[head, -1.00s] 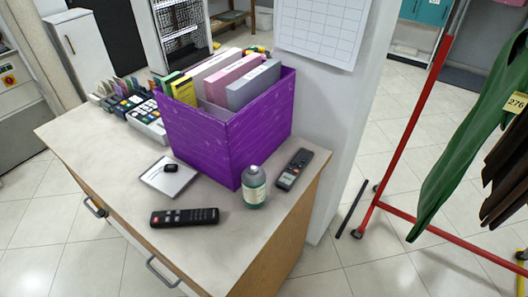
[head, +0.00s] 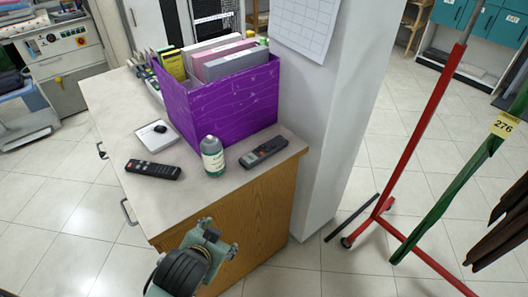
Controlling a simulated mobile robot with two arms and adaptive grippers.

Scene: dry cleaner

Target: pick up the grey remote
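The grey remote (head: 264,152) lies on the counter (head: 192,203) near its right edge, to the right of a bottle with green liquid (head: 212,157). A black remote (head: 153,169) lies farther left on the same counter. My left gripper (head: 214,240) is at the bottom of the head view, in front of the counter's wooden side and apart from the grey remote. It is seen from behind, and its fingertips are not clear enough to tell open from shut. My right gripper is not in view.
A purple box of folders (head: 220,105) stands behind the bottle and the grey remote. A white pad with a small black object (head: 152,139) lies left of the box. A white pillar (head: 330,130) rises behind the counter's right end. A red garment rack (head: 402,140) stands on the right.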

